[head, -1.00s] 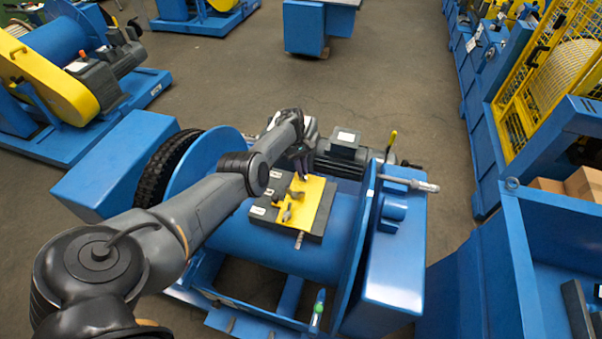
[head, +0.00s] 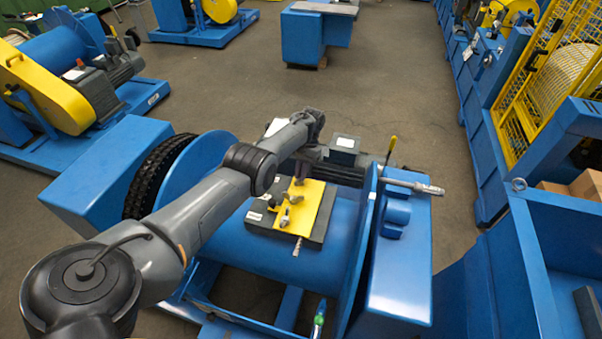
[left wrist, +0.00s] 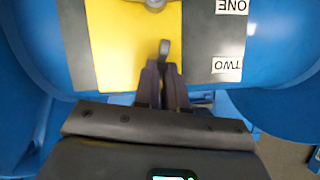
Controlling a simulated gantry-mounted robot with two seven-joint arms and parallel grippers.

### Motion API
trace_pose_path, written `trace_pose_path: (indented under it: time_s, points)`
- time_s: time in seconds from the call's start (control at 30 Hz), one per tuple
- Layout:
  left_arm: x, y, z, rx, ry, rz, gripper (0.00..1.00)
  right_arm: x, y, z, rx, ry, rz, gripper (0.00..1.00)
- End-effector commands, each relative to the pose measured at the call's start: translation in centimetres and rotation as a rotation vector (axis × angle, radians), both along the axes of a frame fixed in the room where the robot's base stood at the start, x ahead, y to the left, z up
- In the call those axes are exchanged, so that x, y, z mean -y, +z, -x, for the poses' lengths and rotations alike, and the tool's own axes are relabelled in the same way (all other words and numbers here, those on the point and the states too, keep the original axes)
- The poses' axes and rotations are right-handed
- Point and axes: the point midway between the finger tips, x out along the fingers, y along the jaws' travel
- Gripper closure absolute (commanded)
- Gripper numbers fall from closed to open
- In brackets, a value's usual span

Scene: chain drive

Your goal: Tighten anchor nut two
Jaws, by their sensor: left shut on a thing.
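A yellow plate (head: 318,206) lies on a dark grey block (head: 262,221) on top of the blue drum, with several small grey fittings on it. In the left wrist view, the yellow plate (left wrist: 110,45) sits beside upside-down labels ONE (left wrist: 231,7) and TWO (left wrist: 227,65). My left gripper (head: 300,180) reaches down to the plate's far end. In the left wrist view, its dark fingers (left wrist: 163,75) are shut on a small grey upright part (left wrist: 164,48) near TWO. The nut itself is not clearly distinguishable; the fingers hide the part's lower end. My right gripper is not in view.
A blue disc (head: 205,160) and black toothed ring stand left of the drum. A blue flange (head: 362,255) and housing with a grey-silver cylindrical tool (head: 410,182) stand right. A dark motor (head: 345,150) is behind. A blue bin (head: 540,230) is at far right.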

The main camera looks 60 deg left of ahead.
Motion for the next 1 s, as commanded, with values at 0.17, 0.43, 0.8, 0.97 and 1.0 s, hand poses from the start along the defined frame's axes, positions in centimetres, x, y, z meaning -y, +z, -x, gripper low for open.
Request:
trace_pose_path:
  time_s: [0.17, 0.43, 0.8, 0.97, 1.0]
  points:
    - [0.1, 0.5, -0.1, -0.002, -0.170, 0.000, 1.00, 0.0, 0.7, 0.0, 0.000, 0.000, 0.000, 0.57]
    - [0.3, 0.6, -0.1, -0.003, -0.426, 0.001, 1.00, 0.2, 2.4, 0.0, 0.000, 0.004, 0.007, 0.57]
    - [0.5, 0.7, -0.1, -0.004, -0.779, 0.001, 1.00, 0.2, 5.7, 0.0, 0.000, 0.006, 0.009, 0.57]
    - [0.6, 0.8, 0.0, -0.004, -0.932, 0.000, 1.00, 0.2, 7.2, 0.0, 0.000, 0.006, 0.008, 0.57]
    - [0.6, 0.8, 0.0, -0.003, -0.966, 0.001, 1.00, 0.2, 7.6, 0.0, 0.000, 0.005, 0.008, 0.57]
